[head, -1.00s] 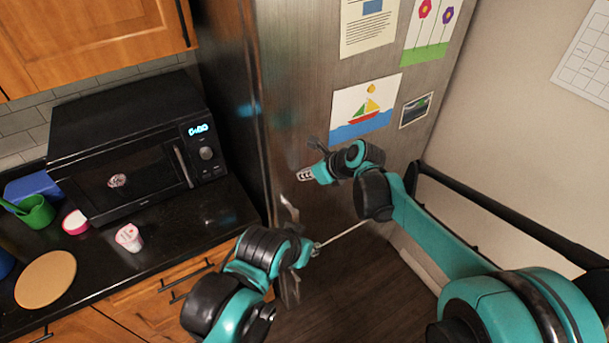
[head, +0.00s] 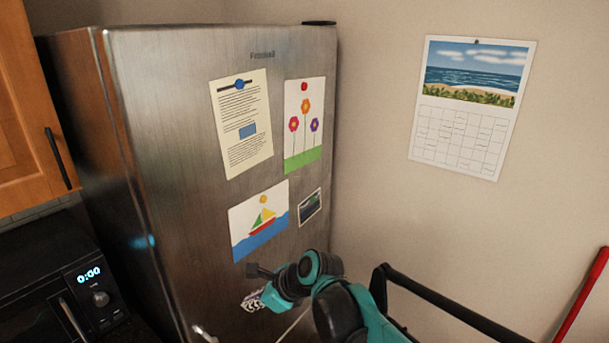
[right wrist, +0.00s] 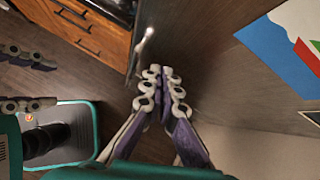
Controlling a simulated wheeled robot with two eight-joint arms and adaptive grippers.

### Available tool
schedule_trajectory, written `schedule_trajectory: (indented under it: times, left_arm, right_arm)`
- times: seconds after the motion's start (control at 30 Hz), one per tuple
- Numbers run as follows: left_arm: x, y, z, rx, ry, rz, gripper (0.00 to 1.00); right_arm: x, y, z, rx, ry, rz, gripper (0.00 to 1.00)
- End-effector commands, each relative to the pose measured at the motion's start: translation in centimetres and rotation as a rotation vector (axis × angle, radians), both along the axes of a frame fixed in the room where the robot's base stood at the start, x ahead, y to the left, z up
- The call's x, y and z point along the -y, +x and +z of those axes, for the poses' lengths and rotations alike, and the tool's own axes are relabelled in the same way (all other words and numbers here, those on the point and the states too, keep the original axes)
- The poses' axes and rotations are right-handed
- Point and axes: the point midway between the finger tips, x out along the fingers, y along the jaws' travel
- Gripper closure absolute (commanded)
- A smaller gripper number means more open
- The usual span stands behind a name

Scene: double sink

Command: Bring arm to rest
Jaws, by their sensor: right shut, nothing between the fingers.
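My right arm (head: 345,305) reaches in from the bottom right of the head view, in front of the steel fridge (head: 165,150). My right gripper (head: 254,300) is partly hidden behind its own wrist there, near the fridge door below the sailboat drawing. In the right wrist view the right gripper (right wrist: 163,78) has its fingers together with nothing between them. My left gripper is outside the head view. At the left of the right wrist view, pale finger parts (right wrist: 25,105) show, but their state is unclear.
A microwave (head: 55,300) stands left of the fridge, under a wooden cabinet (head: 25,130). Papers and drawings (head: 258,222) hang on the fridge door. A calendar (head: 465,135) hangs on the right wall. A red pole (head: 585,295) leans at the far right. Wooden drawers (right wrist: 85,30) show in the wrist view.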

Motion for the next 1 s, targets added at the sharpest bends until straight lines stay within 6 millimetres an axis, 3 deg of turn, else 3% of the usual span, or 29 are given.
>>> schedule_trajectory:
  times: [0.17, 0.3, 0.5, 0.7, 1.0]
  left_arm:
    - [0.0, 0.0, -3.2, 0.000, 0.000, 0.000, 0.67]
    - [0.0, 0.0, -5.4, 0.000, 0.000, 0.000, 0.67]
    - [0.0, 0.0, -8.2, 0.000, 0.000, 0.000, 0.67]
    - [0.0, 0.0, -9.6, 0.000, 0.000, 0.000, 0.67]
    - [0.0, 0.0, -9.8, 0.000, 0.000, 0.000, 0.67]
  right_arm:
    - [9.8, -2.5, -2.9, 0.332, -0.275, 0.245, 1.00]
    - [17.9, -5.8, -6.0, 0.579, -0.578, 0.528, 1.00]
    - [27.4, -11.2, -11.3, 0.775, -0.993, 0.987, 1.00]
    - [32.3, -14.7, -14.9, 0.815, -1.229, 1.330, 1.00]
    - [33.3, -15.5, -15.5, 0.816, -1.279, 1.420, 1.00]
